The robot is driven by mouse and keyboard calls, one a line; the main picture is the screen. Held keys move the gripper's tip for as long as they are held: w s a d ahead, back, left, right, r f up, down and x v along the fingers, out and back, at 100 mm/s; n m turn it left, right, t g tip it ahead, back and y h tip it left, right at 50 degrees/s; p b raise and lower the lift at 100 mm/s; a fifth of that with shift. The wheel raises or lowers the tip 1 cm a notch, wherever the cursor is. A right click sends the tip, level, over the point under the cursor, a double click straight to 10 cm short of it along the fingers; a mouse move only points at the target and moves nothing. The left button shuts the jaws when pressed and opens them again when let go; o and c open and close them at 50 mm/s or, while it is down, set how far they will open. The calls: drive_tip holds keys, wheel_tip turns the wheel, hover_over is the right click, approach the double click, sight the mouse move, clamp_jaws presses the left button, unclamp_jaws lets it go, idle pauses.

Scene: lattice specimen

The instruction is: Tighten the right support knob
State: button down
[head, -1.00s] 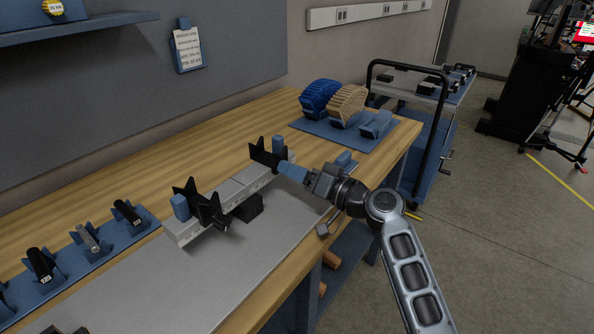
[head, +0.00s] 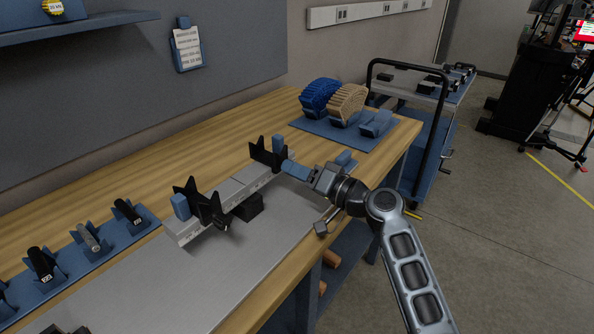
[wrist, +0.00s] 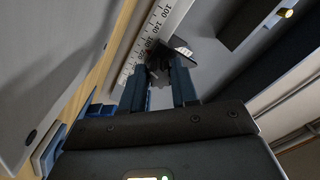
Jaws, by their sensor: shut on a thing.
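The right support (head: 262,153), black with pointed arms, stands at the far end of a pale graduated rail (head: 225,198). The left support (head: 207,206) is a similar black piece at the near end. My gripper (head: 286,166) reaches in from the right, its blue fingers at the right support's near side. In the wrist view the fingers (wrist: 158,82) are shut on the dark right support knob (wrist: 158,60), beside the rail scale. The knob is mostly hidden by the fingers in the head view.
A black block (head: 247,207) sits beside the rail on the grey plate (head: 190,285). Blue holders with dark cylinders (head: 88,238) stand at left. Blue and tan lattice pieces (head: 346,105) rest on a blue mat at the back. A cart (head: 425,92) stands beyond the bench.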

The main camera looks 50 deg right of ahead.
drive_tip(key=shift+m, duration=0.7)
drive_tip(key=c, duration=0.8)
unclamp_jaws()
drive_tip(key=shift+c, duration=0.2)
drive_tip(key=shift+s+d+b, duration=0.15)
drive_tip(key=shift+s+b, duration=0.8)
drive_tip(key=shift+s, duration=3)
